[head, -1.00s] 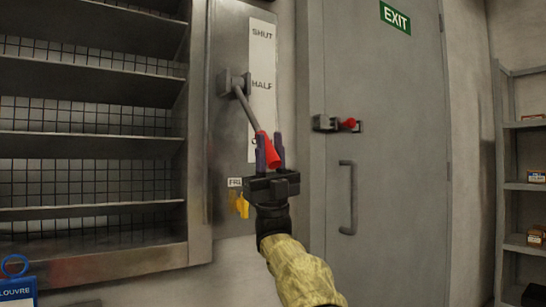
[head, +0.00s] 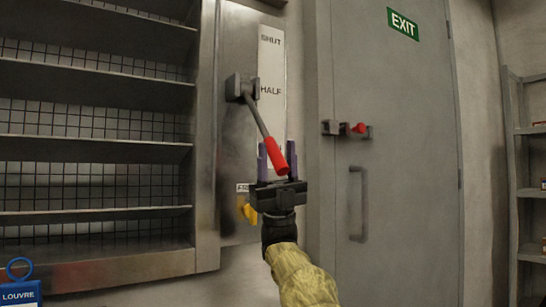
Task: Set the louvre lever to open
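The louvre lever has a grey rod (head: 256,118) and a red grip (head: 277,157). It hangs from a grey pivot block (head: 240,88) on the metal panel and slants down to the right. A white label strip (head: 271,62) behind it reads SHUT at the top and HALF beside the pivot. The lowest marking, near the red grip, is mostly hidden by the grip and my fingers. My gripper (head: 277,147) points up with its purple fingers spread. The red grip lies between the fingers in the picture, with visible space beside it; I cannot tell whether either finger touches it.
The louvre's slats (head: 95,148) fill the left. A yellow object (head: 248,212) hangs under a small tag below the lever. A grey door (head: 395,190) with a red-knobbed latch (head: 358,128) stands right. A blue LOUVRE tag (head: 19,292) is at lower left.

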